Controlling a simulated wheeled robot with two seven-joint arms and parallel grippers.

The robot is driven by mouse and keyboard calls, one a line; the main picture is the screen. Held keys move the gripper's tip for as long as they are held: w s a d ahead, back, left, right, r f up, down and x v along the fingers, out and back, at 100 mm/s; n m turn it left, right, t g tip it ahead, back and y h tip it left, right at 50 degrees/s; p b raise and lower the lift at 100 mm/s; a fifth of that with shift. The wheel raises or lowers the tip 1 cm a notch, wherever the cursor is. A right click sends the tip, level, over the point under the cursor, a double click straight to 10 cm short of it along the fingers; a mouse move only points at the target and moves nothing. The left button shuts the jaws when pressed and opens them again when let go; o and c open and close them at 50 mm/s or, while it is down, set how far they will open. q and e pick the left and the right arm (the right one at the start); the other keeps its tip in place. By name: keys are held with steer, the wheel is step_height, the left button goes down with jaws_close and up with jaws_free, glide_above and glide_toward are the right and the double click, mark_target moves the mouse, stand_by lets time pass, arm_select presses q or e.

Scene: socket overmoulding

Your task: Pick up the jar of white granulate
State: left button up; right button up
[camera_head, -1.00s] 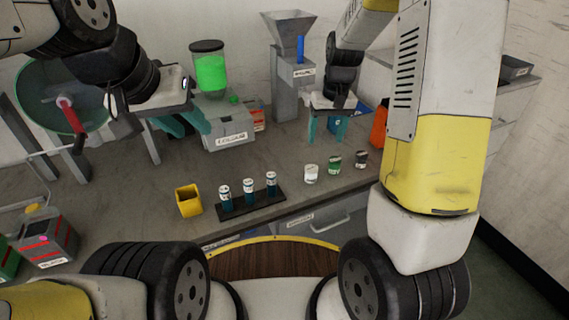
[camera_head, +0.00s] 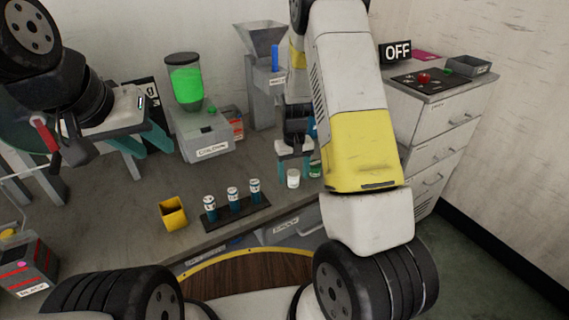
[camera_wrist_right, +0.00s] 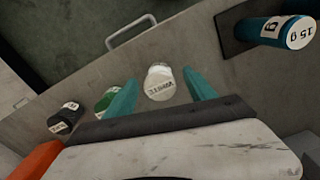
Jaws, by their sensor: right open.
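The jar of white granulate (camera_head: 293,179) stands upright on the bench near its front edge. In the right wrist view the jar (camera_wrist_right: 160,84) shows its label and lies between the two teal fingers. My right gripper (camera_head: 296,168) is open just above and behind the jar. The wrist view shows its spread fingertips (camera_wrist_right: 153,78) on either side of the jar, with gaps. My left gripper (camera_head: 148,153) hangs over the left part of the bench, its teal fingers apart and nothing seen between them.
A green jar (camera_wrist_right: 106,100) and a black jar (camera_wrist_right: 66,117) stand close beside the white one. A rack (camera_head: 236,208) with several labelled vials and a yellow cup (camera_head: 172,213) are to the left. The colour dispenser (camera_head: 205,140) and a hopper machine (camera_head: 264,95) stand behind.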

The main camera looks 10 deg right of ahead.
jaws_close()
steer(key=shift+r, duration=0.15)
